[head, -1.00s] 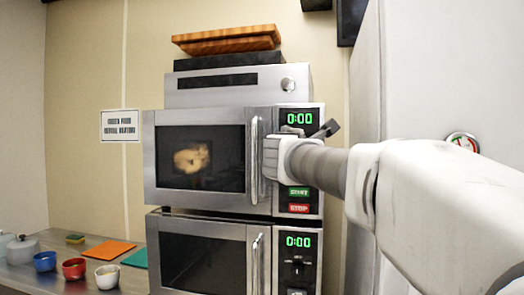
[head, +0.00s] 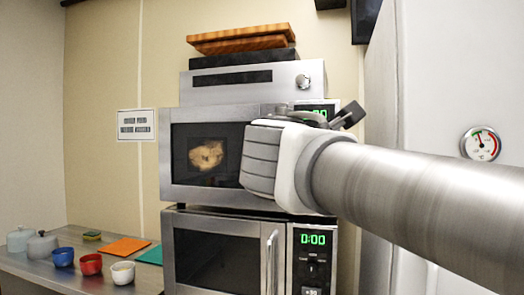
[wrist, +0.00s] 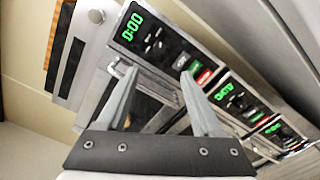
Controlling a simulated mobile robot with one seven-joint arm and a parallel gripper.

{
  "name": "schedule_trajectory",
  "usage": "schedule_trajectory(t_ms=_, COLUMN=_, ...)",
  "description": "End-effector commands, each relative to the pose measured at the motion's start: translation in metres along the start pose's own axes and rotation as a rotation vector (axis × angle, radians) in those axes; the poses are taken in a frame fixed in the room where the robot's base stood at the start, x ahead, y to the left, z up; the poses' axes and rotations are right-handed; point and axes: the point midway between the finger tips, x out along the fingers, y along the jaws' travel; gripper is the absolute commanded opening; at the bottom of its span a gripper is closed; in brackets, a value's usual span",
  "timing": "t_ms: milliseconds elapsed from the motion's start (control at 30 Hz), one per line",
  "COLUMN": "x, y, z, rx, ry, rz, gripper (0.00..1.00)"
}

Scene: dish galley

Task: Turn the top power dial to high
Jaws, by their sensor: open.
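The upper microwave (head: 185,160) has a green 0:00 display (head: 317,113). In the head view my gripper (head: 280,165) and arm cover most of its control panel, so its power dial is hidden there. In the wrist view the upper panel (wrist: 133,28) shows at an angle, with a small dark dial (wrist: 154,41) below the 0:00 display; its setting is too small to read. My gripper (wrist: 159,76) is open, with its two fingers apart and nothing between them. The dial lies beyond the fingertips; I cannot tell the distance.
A lower microwave (head: 215,262) has its own dial (head: 311,269). A silver box with a round knob (head: 302,81) and cutting boards (head: 240,40) sit on top. Bowls (head: 92,264) stand on the counter at left. A pale cabinet wall with a gauge (head: 481,143) is close at right.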

Motion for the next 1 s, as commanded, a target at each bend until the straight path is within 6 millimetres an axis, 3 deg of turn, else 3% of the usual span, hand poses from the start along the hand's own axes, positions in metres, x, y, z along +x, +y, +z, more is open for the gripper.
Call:
schedule_trajectory(t_ms=233, x=-0.023, y=0.0, z=0.0, rx=0.001, ry=0.0, rz=0.0, gripper=0.68)
schedule_trajectory(t_ms=733, x=-0.024, y=-0.003, z=0.001, rx=0.011, ry=0.001, rz=-0.01, gripper=0.68)
schedule_trajectory(t_ms=867, x=-0.024, y=-0.03, z=0.007, rx=0.106, ry=0.006, rz=-0.097, gripper=0.68)
schedule_trajectory(t_ms=1000, x=-0.033, y=-0.091, z=0.014, rx=0.34, ry=0.005, rz=-0.292, gripper=0.68)
